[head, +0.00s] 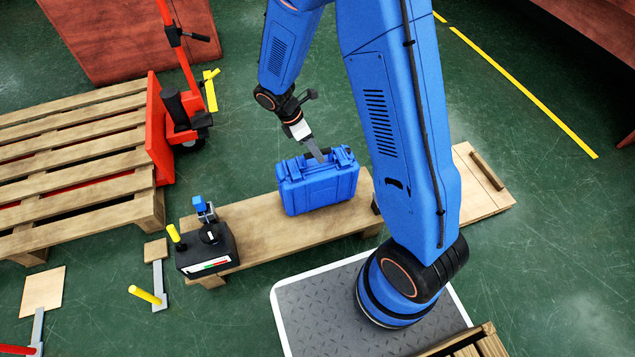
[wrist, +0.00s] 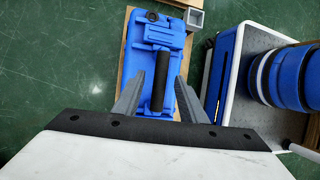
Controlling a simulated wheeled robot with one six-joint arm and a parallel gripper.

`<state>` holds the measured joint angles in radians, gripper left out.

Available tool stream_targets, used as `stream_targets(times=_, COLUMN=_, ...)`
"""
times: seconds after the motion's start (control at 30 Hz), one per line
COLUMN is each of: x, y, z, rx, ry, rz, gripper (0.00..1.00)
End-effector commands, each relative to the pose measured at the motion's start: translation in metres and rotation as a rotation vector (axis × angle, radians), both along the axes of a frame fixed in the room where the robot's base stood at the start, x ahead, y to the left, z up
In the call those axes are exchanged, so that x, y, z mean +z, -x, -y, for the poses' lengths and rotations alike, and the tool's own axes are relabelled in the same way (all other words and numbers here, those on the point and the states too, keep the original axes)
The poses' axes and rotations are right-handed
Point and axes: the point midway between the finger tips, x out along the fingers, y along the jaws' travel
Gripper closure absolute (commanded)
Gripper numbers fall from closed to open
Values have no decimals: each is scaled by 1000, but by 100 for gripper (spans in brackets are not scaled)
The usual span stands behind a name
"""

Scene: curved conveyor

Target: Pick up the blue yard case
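The blue yard case (head: 318,190) stands upright on a low wooden bench (head: 255,225) in the head view. In the wrist view the case (wrist: 157,28) is seen from above, with its dark handle grip (wrist: 160,85) in the middle. My gripper (head: 316,156) is at the top of the case, pointing down. In the wrist view its two grey fingers (wrist: 160,77) are apart, one on each side of the handle, with a gap on both sides. The exact height of the fingertips against the handle is hard to tell.
A black control box (head: 208,250) with a yellow knob and a blue part sits at the bench's left end. A wooden pallet (head: 75,150) and a red pallet jack (head: 172,120) stand to the left. Green floor (head: 245,120) is clear behind the bench.

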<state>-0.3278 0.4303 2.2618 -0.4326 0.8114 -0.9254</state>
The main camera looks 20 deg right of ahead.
Motion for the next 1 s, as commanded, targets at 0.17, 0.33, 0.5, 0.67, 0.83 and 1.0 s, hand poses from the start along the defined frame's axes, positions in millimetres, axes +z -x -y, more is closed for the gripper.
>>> stream_targets(times=0.17, x=-17, y=4, z=7, rx=-1, ry=0, rz=-1, gripper=62)
stream_targets(times=0.33, x=-19, y=4, z=8, rx=-1, ry=0, rz=0, gripper=62)
stream_targets(times=0.5, x=-19, y=4, z=8, rx=-1, ry=0, rz=0, gripper=74)
stream_targets(times=0.67, x=-19, y=4, z=8, rx=0, ry=0, rz=0, gripper=100)
stream_targets(times=0.83, x=-19, y=4, z=8, rx=0, ry=0, rz=0, gripper=100)
stream_targets(times=1.0, x=-19, y=4, z=8, rx=0, ry=0, rz=0, gripper=100)
